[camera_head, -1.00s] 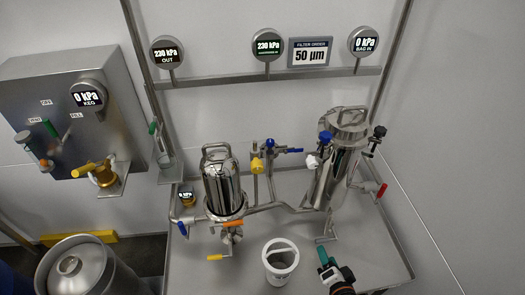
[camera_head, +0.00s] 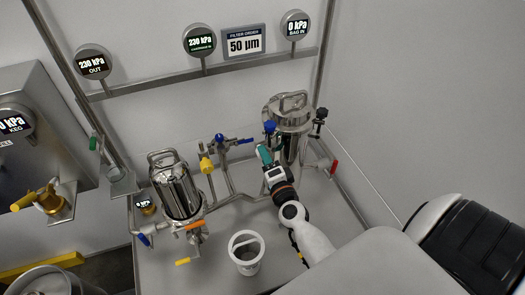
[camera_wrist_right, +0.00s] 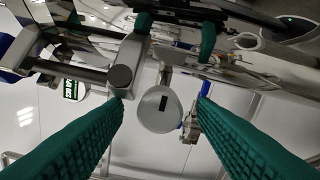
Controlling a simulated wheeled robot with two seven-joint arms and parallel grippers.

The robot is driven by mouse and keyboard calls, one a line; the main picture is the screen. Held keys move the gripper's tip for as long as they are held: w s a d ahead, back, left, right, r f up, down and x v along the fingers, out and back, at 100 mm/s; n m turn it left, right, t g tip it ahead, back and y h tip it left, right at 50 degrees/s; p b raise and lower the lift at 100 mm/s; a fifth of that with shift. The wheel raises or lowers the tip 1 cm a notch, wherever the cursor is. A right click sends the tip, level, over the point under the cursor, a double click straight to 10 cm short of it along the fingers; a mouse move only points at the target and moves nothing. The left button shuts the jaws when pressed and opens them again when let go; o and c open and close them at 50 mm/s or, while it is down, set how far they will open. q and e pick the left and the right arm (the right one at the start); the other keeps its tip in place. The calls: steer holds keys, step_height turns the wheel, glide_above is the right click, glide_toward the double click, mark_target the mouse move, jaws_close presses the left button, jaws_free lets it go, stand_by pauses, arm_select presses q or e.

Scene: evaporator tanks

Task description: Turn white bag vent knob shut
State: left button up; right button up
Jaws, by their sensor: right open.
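The white vent knob cannot be made out in the head view, where my right gripper (camera_head: 265,156) covers the left side of the tall steel bag housing (camera_head: 291,113). The gripper's teal fingers are close to the housing, just below its blue knob (camera_head: 269,127). In the right wrist view the two teal fingers (camera_wrist_right: 160,105) are spread apart. A pale round disc (camera_wrist_right: 160,110) with a dark mark shows between them; I cannot tell whether it is the white knob. No contact can be made out. My left gripper is not in view.
A second steel filter housing (camera_head: 177,190) stands to the left. Yellow (camera_head: 206,164) and blue (camera_head: 221,140) valve knobs are between the housings. A white bucket (camera_head: 246,254) stands in front. A red handle (camera_head: 334,167) is to the right. The bag-in gauge (camera_head: 295,24) reads 0 kPa.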

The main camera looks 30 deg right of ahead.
steer(key=shift+x, duration=1.3)
steer(key=c, duration=1)
